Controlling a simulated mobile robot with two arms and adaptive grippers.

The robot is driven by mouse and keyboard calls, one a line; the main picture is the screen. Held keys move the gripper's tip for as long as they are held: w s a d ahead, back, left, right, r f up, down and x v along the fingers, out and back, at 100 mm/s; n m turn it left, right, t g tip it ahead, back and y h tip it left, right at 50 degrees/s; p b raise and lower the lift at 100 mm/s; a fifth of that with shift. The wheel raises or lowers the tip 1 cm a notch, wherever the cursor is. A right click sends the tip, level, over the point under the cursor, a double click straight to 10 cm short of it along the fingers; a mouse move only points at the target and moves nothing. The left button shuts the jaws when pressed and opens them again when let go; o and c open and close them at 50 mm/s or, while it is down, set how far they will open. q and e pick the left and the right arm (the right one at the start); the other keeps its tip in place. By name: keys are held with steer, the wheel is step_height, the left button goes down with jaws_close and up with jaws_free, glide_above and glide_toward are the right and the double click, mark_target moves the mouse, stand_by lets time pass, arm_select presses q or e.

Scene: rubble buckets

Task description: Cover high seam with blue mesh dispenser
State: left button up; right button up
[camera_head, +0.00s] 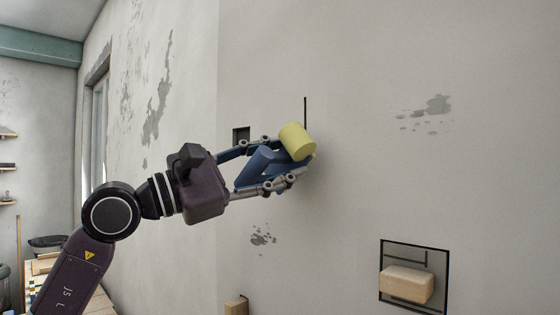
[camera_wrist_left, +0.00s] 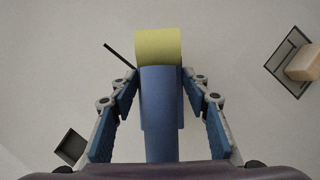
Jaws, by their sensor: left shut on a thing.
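The mesh dispenser has a blue handle (camera_head: 259,166) and a yellow roll (camera_head: 297,141) at its far end. My left gripper (camera_head: 290,161) is shut on the dispenser and holds it up near the wall. In the left wrist view the handle (camera_wrist_left: 160,115) lies between the fingers, with the roll (camera_wrist_left: 158,46) past the fingertips. The high seam (camera_head: 305,112) is a thin dark upright line just above the roll; its lower part is hidden by the roll. It also shows left of the roll in the left wrist view (camera_wrist_left: 119,56). I cannot tell whether the roll touches the wall. My right gripper is not in view.
A small dark square recess (camera_head: 241,135) is in the wall behind the gripper. A framed recess (camera_head: 412,258) with a pale block (camera_head: 406,284) is at lower right. Grey worn patches (camera_head: 437,104) mark the wall. Shelves (camera_head: 7,166) stand at far left.

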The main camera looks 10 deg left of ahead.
arm_select(q)
steer(key=shift+w+d, duration=0.1)
steer(key=shift+w, duration=0.1)
steer(key=shift+w+d, duration=0.2)
steer(key=shift+w, duration=0.05)
steer(key=shift+w+d+p, duration=0.65)
steer(key=shift+w+p, duration=0.1)
steer(key=shift+w, duration=0.25)
steer(key=shift+r, duration=0.15)
steer(key=shift+s+r+p, duration=0.1)
steer(key=shift+r+p, duration=1.8)
steer(key=shift+r, duration=0.65)
step_height(320, 180, up, 8)
steer(key=p, duration=0.6)
step_height(320, 180, down, 14)
steer(key=b, duration=1.2)
steer(key=shift+r, duration=0.1)
step_height(320, 180, up, 14)
steer(key=p, duration=1)
steer(key=shift+p, duration=0.3)
steer(key=b, duration=0.5)
glide_above(286, 165)
steer(key=w+d, duration=0.1)
step_height(286, 165, down, 6)
steer(key=shift+d+r, duration=0.1)
